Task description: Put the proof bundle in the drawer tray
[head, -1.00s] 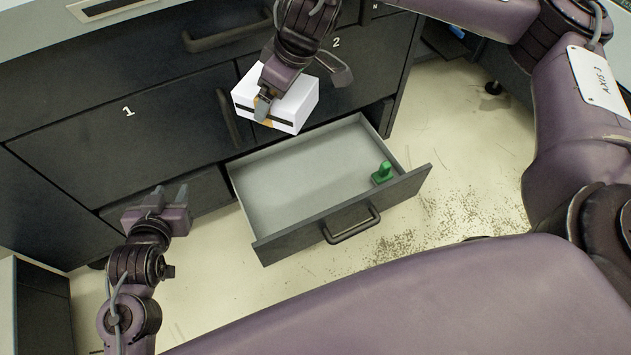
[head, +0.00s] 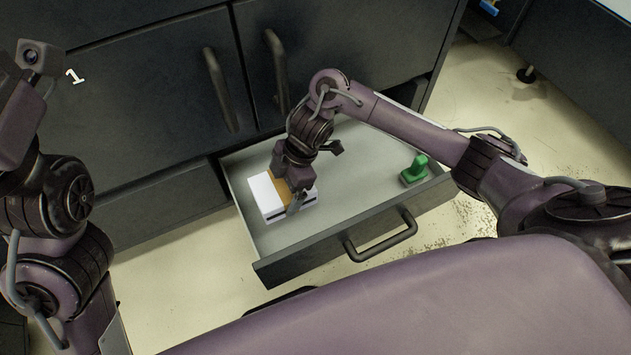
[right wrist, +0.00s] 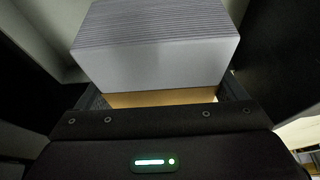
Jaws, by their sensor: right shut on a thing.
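The proof bundle (head: 268,195) is a white block of stacked sheets with a tan band and a dark stripe. It is inside the left part of the open drawer tray (head: 349,211), at or just above its floor; I cannot tell if it touches. My right gripper (head: 296,198) is shut on the bundle from above. The right wrist view shows the bundle's sheet edges (right wrist: 155,25) and the tan band (right wrist: 160,98) between the fingers. My left arm is at the left edge of the head view; its fingertips do not show there.
A green stamp-like object (head: 414,171) stands in the right part of the drawer. The drawer front carries a dark handle (head: 381,237). Dark cabinet doors with upright handles (head: 222,90) rise behind the drawer. The tray's middle is bare.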

